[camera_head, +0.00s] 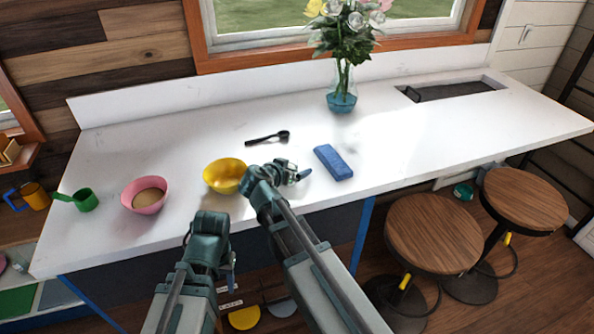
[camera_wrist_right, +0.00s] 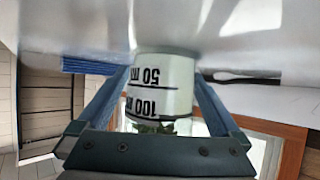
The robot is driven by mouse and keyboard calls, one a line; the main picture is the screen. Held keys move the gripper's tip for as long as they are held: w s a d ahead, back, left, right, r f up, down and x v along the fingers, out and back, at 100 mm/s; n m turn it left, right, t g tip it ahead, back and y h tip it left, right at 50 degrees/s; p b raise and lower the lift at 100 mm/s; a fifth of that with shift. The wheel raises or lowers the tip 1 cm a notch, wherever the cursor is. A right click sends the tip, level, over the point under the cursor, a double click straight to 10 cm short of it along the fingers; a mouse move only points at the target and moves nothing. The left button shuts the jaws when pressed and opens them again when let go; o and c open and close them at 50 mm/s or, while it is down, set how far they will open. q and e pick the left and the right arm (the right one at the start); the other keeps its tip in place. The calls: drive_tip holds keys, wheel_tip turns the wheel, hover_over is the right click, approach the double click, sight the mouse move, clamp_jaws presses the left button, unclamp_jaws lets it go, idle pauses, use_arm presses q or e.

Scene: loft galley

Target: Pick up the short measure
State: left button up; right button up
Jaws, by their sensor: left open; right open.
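The short measure is a small whitish cup with black "50 ml" and "100 ml" marks. In the right wrist view the measure (camera_wrist_right: 160,72) stands between the two blue fingers of my right gripper (camera_wrist_right: 162,88). The fingers are open, one on each side of it, close to its wall; I cannot tell whether they touch. In the head view my right gripper (camera_head: 290,173) is over the counter, between the yellow bowl and the blue block, and largely hides the measure. My left gripper (camera_head: 209,230) is open and empty at the counter's front edge.
On the white counter (camera_head: 400,150) are a yellow bowl (camera_head: 222,177), a pink bowl (camera_head: 144,205), a green scoop (camera_head: 86,200), a black spoon (camera_head: 267,138), a blue block (camera_head: 333,163) and a flower vase (camera_head: 342,98). Stools (camera_head: 435,232) stand in front at right.

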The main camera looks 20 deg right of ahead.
drive_tip(key=shift+s+a+r, duration=0.15)
drive_tip(key=shift+a, duration=0.1)
drive_tip(key=shift+c, duration=0.3)
drive_tip(key=shift+d, duration=0.1)
drive_tip(key=c, duration=1.4)
use_arm(q)
drive_tip(key=shift+s+a, duration=0.1)
drive_tip(key=shift+a, duration=0.05)
drive_tip(key=shift+r, duration=0.25)
use_arm(e)
drive_tip(key=shift+r, duration=0.15)
